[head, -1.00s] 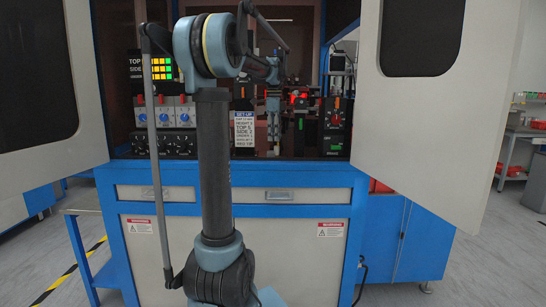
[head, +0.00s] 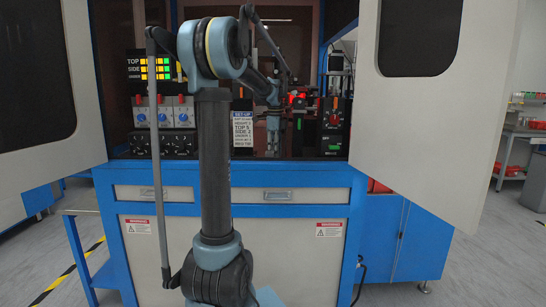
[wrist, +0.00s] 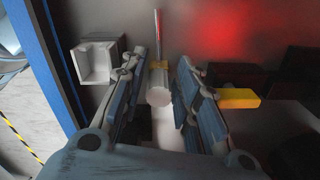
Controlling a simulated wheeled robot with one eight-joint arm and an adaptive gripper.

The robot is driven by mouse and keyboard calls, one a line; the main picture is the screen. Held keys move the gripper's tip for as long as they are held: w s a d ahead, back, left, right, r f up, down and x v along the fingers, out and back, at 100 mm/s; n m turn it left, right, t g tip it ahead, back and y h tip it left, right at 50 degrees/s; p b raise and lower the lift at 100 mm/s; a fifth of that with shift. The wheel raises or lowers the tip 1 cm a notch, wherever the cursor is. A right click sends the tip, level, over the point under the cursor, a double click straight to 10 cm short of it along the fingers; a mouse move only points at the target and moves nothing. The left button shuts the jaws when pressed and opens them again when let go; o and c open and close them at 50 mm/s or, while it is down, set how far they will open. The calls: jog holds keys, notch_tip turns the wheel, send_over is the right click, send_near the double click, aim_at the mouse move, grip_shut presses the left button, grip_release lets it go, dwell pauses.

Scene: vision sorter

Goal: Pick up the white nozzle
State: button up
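A pale round-ended cylinder, which looks like the white nozzle (wrist: 160,97), shows in the wrist view between my fingers, with a gap on each side. My gripper (wrist: 168,64) is open, its two blue-padded fingers on either side of the cylinder without visible contact. In the head view my gripper (head: 273,134) is small and dark inside the machine's opening, and I cannot make out the nozzle there.
A white hollow block (wrist: 96,62) is just left of my fingers, and a yellow block (wrist: 239,98) is on the right. A thin upright rod (wrist: 157,36) stands beyond the fingertips. The machine's open right door (head: 440,120) flanks the opening; control knobs (head: 163,143) are inside left.

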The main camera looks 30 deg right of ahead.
grip_shut()
jog(key=shift+r, duration=0.15)
